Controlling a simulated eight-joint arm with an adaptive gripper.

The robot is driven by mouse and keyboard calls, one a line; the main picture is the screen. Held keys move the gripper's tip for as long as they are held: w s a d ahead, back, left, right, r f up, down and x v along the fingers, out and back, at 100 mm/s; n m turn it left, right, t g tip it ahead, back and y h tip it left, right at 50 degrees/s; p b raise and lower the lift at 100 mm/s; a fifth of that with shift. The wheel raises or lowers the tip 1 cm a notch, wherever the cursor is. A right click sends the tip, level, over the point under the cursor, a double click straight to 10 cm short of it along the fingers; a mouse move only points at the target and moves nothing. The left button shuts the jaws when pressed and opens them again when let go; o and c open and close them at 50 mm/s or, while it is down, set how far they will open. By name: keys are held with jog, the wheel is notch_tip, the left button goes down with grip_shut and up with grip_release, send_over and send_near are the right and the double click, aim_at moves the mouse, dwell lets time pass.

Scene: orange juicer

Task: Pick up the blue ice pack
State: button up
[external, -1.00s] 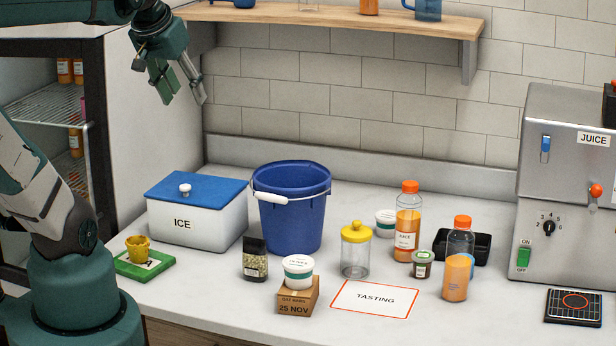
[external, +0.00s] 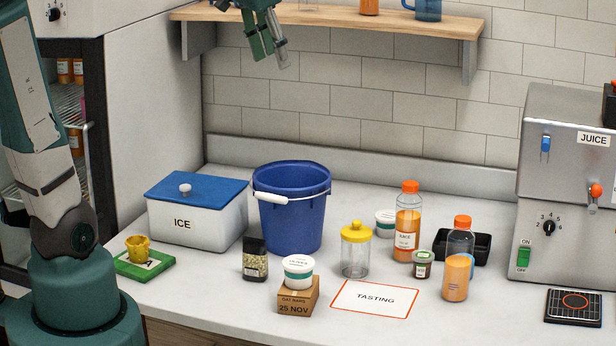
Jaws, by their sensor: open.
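No blue ice pack can be made out for certain. A white box marked ICE (external: 183,224) with a blue lid (external: 196,188) stands shut at the left of the counter, and its inside is hidden. A small bit of blue (external: 472,263) shows at the right side of the front juice bottle (external: 456,278); I cannot tell what it is. My gripper (external: 270,58) is open and empty, pointing down in front of the tiled wall, high above the counter and in the picture above the blue bucket (external: 290,222).
A dark-lidded jar (external: 255,262), a tub (external: 298,271) on a box (external: 298,297), a yellow-lidded jar (external: 355,252) and a taller juice bottle (external: 407,225) crowd the middle. A shelf (external: 350,22) is close to my gripper. The juicer (external: 565,190) stands right. The TASTING card (external: 375,312) is bare.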

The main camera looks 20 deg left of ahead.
jog(key=w+d+f+m+g, duration=0.1)
jog(key=w+d+m, duration=0.3)
jog(key=d, duration=0.8)
jog(key=w+d+f+m+g, duration=0.15)
jog(key=w+d, duration=0.45)
jog(key=d, duration=0.6)
jog(key=d+f+m+g+y, duration=0.1)
jog(key=d+f+m, duration=0.25)
jog(key=d, duration=0.75)
jog(key=d+f+m+g, duration=0.15)
jog(key=d+f, duration=0.25)
jog(key=d, duration=0.7)
jog(key=shift+m+t, duration=0.4)
jog(key=shift+m, duration=0.05)
jog(key=f, duration=3.2)
jog(key=shift+s+a+f, duration=0.15)
jog(key=shift+a+f, duration=0.1)
jog(key=shift+f, duration=0.4)
jog(key=shift+f, duration=0.1)
jog(key=shift+f+b, duration=0.3)
jog(key=shift+f, duration=0.85)
jog(key=shift+f, duration=0.1)
jog(key=shift+f, duration=2.5)
